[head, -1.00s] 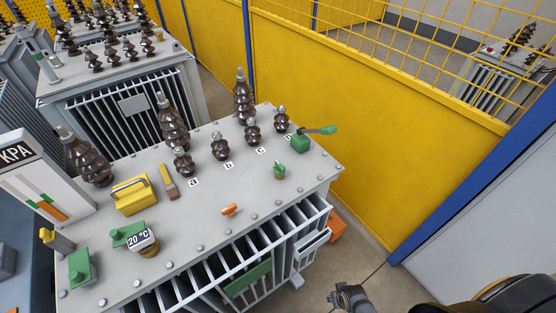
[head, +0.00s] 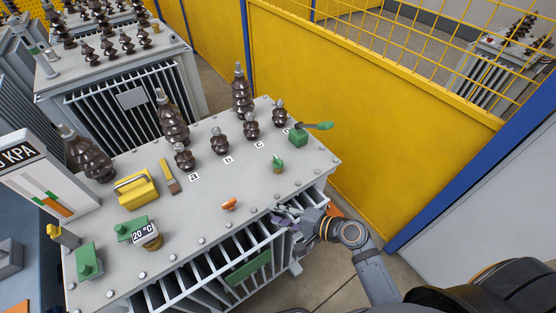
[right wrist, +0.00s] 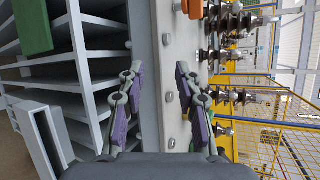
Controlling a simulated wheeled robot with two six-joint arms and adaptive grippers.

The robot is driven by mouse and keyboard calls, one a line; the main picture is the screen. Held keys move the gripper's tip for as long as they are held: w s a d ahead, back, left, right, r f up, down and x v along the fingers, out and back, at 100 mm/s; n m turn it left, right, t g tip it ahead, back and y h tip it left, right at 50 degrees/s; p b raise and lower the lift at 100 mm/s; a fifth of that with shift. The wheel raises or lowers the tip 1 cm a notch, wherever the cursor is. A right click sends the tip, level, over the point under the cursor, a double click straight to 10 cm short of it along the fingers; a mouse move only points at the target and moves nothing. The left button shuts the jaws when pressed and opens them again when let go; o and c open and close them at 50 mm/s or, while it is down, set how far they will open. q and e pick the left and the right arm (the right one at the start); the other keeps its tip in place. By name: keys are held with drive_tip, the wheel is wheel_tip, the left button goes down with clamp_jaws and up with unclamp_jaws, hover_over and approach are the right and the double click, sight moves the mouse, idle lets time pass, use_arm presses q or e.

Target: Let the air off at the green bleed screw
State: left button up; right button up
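A small green screw-like fitting (head: 277,163), the likely bleed screw, stands upright on the right part of the grey transformer lid (head: 205,218). An orange fitting (head: 229,204) sits nearer the lid's front edge. My right gripper (head: 285,215) is at the lid's front right edge, in front of the green fitting and apart from it. In the right wrist view its purple-padded fingers (right wrist: 158,75) are spread, with the lid edge showing between them and nothing held. Whether they touch the lid is unclear. My left gripper is not in view.
A green box with a lever (head: 298,138) and brown insulators (head: 219,142) stand behind the green fitting. A KPA gauge (head: 38,175), yellow block (head: 137,188) and 20 °C thermometer (head: 146,236) are at left. A yellow barrier (head: 350,120) stands behind.

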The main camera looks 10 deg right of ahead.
drive_tip(key=w+d+r+m+t, duration=0.2)
drive_tip(key=w+r+m+t, duration=0.25)
drive_tip(key=m, duration=0.55)
drive_tip(key=m+t+h, duration=0.3)
drive_tip(key=m, duration=0.7)
approach(282, 165)
drive_tip(key=w, duration=0.2)
drive_tip(key=shift+w+a+p, duration=0.1)
drive_tip(key=shift+a+p, duration=0.2)
drive_tip(key=shift+a, duration=0.2)
drive_tip(key=p+x, duration=0.2)
drive_tip(key=x, duration=0.8)
drive_tip(key=shift+d, duration=0.1)
clamp_jaws()
